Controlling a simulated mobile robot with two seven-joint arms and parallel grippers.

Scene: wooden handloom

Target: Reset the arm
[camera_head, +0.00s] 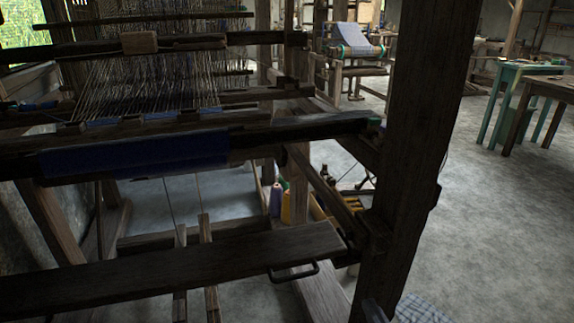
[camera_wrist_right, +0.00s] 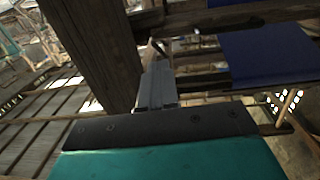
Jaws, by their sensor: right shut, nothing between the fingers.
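My right gripper (camera_wrist_right: 156,92) shows in the right wrist view, its grey fingers together and empty in front of a dark plate and teal body. The fingertips point toward a dark wooden post (camera_wrist_right: 95,50) of the loom and lie close beside it in the picture; I cannot tell whether they touch. In the head view only a small grey-blue piece at the bottom edge, beside the post's foot, may be this gripper. My left gripper is not in view.
The wooden handloom (camera_head: 180,262) fills the left and middle, with warp threads (camera_head: 150,85) and rolled blue cloth (camera_head: 135,153). A thick post (camera_head: 415,120) stands right of centre. Yarn cones (camera_head: 287,207) stand below. Grey floor (camera_head: 495,230) is open at right, before a green table (camera_head: 510,75).

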